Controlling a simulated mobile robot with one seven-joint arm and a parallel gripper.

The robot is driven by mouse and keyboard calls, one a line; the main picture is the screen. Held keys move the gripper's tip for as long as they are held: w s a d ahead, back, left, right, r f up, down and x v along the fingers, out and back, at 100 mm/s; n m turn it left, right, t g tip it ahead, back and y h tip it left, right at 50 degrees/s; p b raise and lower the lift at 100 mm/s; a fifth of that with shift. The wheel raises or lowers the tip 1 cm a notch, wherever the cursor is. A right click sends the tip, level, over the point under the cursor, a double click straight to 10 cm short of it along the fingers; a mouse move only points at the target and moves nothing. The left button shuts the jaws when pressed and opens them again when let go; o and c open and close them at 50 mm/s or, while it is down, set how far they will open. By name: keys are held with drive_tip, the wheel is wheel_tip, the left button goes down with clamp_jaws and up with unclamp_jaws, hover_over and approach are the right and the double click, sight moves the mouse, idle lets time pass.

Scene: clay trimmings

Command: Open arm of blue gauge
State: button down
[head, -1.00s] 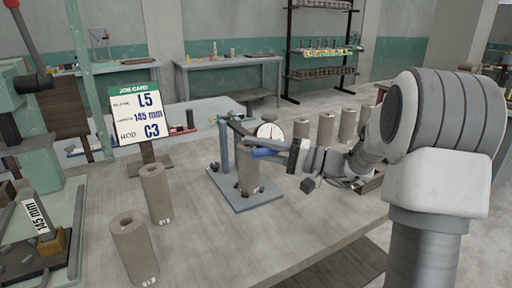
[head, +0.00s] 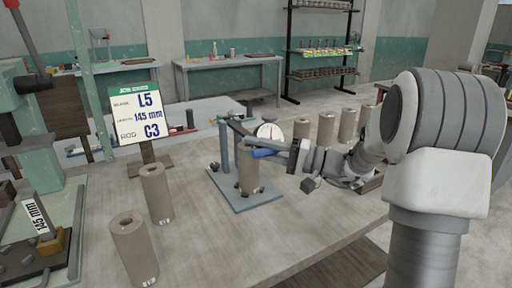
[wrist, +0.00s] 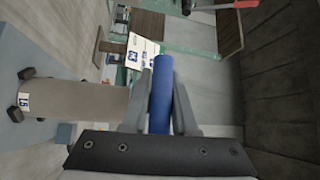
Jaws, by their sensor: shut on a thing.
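The blue gauge (head: 225,150) stands on a blue-grey base plate (head: 240,200) on the table, with a round white dial (head: 269,131) at its top. A grey-brown cylinder stands upright on this plate (head: 246,177). The gauge's arm ends in a blue handle (head: 264,153). My gripper (head: 282,153) is shut on this handle from the right. In the wrist view the blue handle (wrist: 161,90) lies between my two fingers, and the cylinder (wrist: 80,97), labelled L5, is beside it on the left.
Two cylinders (head: 156,194) (head: 133,250) stand at the left front, and several more (head: 326,128) stand behind my gripper. A job card (head: 140,112) reads L5, 145 mm, C3. The table's front middle (head: 230,245) is clear.

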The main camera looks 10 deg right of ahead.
drive_tip(key=shift+r, duration=0.2)
drive_tip(key=w+a+r+m+g+h+p, duration=0.2)
drive_tip(key=w+r+p, duration=0.4)
drive_tip(key=p, duration=1)
drive_tip(key=w+a+r+m+g+h+p, duration=0.2)
drive_tip(key=w+r+m+g+h+p, duration=0.2)
drive_tip(key=w+r+p, duration=0.3)
drive_tip(key=shift+r+m+p, duration=0.6)
drive_tip(key=shift+r+p, duration=1.65)
drive_tip(key=shift+p, duration=3)
drive_tip(key=shift+a, duration=0.1)
drive_tip(key=c, duration=0.7)
unclamp_jaws()
drive_tip(key=shift+w+f, duration=0.1)
drive_tip(key=shift+c, duration=0.2)
